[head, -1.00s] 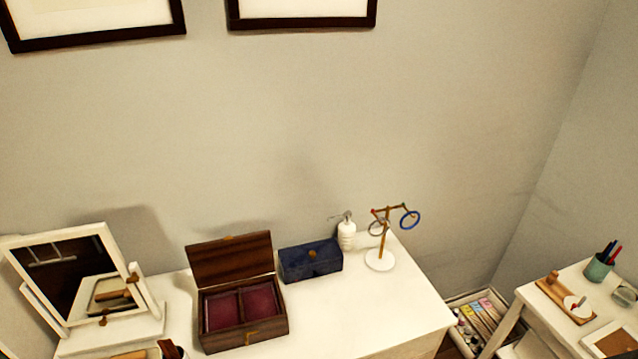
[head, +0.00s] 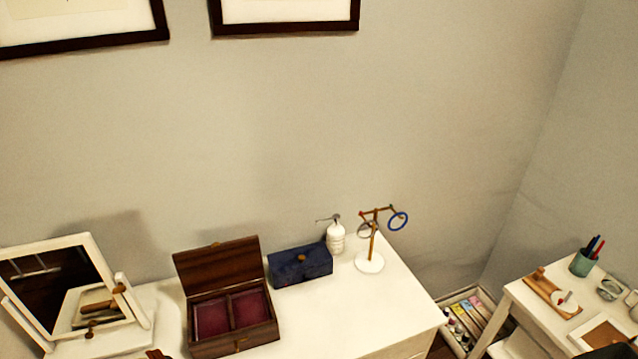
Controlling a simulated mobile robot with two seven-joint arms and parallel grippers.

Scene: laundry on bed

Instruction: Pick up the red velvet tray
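A dark wooden box (head: 232,344) stands on the white dresser with its lid (head: 218,266) open and leaning back towards the wall. Inside it is a red velvet tray (head: 211,318), split into two compartments by a wooden divider. Both compartments look empty. I cannot tell from here whether the velvet part is separate from the box. Neither of my grippers can be made out in the head view.
On the white dresser (head: 335,318), a tilting mirror (head: 92,252) stands left of the box. A blue box (head: 300,265), white pump bottle (head: 336,238) and ring stand (head: 370,263) are to its right. A small table (head: 530,310) with a pen cup (head: 582,264) is far right.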

